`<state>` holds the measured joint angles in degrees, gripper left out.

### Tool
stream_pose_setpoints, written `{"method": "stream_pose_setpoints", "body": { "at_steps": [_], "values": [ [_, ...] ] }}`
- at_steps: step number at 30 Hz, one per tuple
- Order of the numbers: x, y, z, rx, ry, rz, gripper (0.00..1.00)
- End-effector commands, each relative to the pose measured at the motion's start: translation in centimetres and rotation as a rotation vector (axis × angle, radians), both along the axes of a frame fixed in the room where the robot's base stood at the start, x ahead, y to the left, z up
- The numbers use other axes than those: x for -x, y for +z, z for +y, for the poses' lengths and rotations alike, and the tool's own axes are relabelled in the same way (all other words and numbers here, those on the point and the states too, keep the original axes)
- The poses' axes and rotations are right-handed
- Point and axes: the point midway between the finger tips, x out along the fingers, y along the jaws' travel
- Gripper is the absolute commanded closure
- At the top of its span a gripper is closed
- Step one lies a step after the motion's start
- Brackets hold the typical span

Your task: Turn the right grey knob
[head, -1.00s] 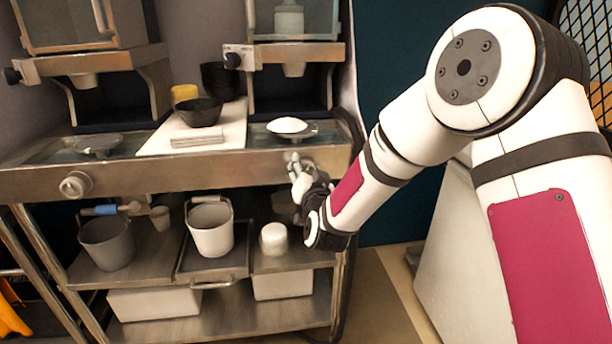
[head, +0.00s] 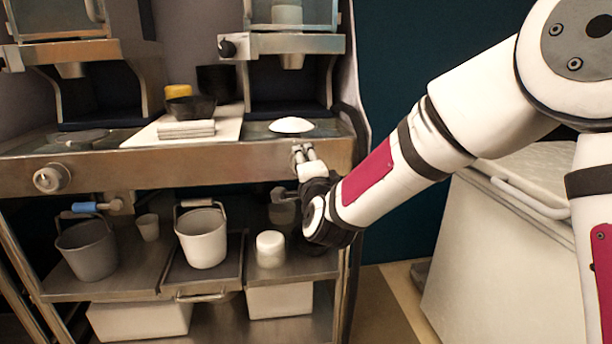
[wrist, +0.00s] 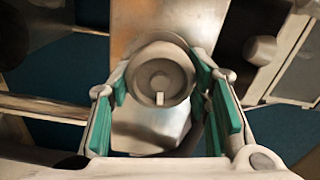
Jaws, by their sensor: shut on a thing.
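The right grey knob (wrist: 158,82) is round, with a small pale mark near its lower edge. In the wrist view it sits between the two green-padded fingers of my gripper (wrist: 161,76), which close on its sides. In the head view my gripper (head: 304,152) is at the right end of the counter's metal front panel, and its fingers mostly hide the right knob. The left grey knob (head: 51,178) is on the same panel at the far left, untouched.
Above the panel are a white board (head: 225,127) with a dark bowl (head: 191,108) and a white mound (head: 291,125) on the right. Below, shelves hold a grey bucket (head: 88,252), a white bucket (head: 203,240) and a white cylinder (head: 270,249). A white chest (head: 520,240) stands right.

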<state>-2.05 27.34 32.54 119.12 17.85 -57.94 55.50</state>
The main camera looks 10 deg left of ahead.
Motion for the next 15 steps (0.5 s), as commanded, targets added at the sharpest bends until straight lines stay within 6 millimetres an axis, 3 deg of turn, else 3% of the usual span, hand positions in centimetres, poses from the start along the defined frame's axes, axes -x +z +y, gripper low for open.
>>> {"method": "stream_pose_setpoints", "body": {
  "at_steps": [15],
  "values": [
    [0.02, -0.45, -0.01, -0.28, 0.001, 0.085, 0.83]
  ]
}}
